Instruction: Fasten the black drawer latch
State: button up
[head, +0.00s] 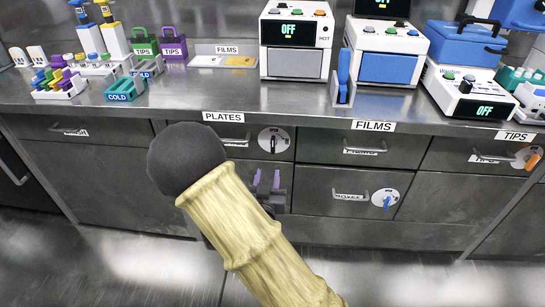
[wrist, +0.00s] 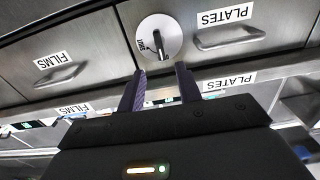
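The black drawer latch (head: 273,141) is a black handle on a round white disc, at the right of the drawer under the PLATES label in the head view. In the wrist view the latch (wrist: 158,42) shows ahead of my fingertips, its handle running roughly up and down the picture. My gripper (head: 267,178) has two purple fingers, spread apart with nothing between them; the wrist view shows the gripper (wrist: 161,69) pointing at the latch. In the head view it appears just below the latch. The fingers look apart from the handle, though the exact distance is unclear.
A blue latch (head: 386,200) and an orange latch (head: 527,157) sit on other drawers to the right. The drawers look closed. The counter (head: 190,92) above carries racks and machines. My arm covers part of the drawers below the PLATES label.

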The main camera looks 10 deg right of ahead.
aim_at(273, 148)
jog(key=shift+w+d+f+b, duration=0.15)
jog(key=shift+w+f+b, duration=0.1)
jog(key=shift+b, duration=0.5)
jog(key=b+x, duration=0.1)
jog(key=x, duration=0.4)
jog(key=b+x, duration=0.1)
jog(key=x, duration=0.5)
jog(key=shift+w+d+r, duration=0.1)
jog(key=shift+w+r, duration=0.1)
jog(key=shift+w, duration=0.05)
jog(key=shift+c, duration=0.2)
grip_shut()
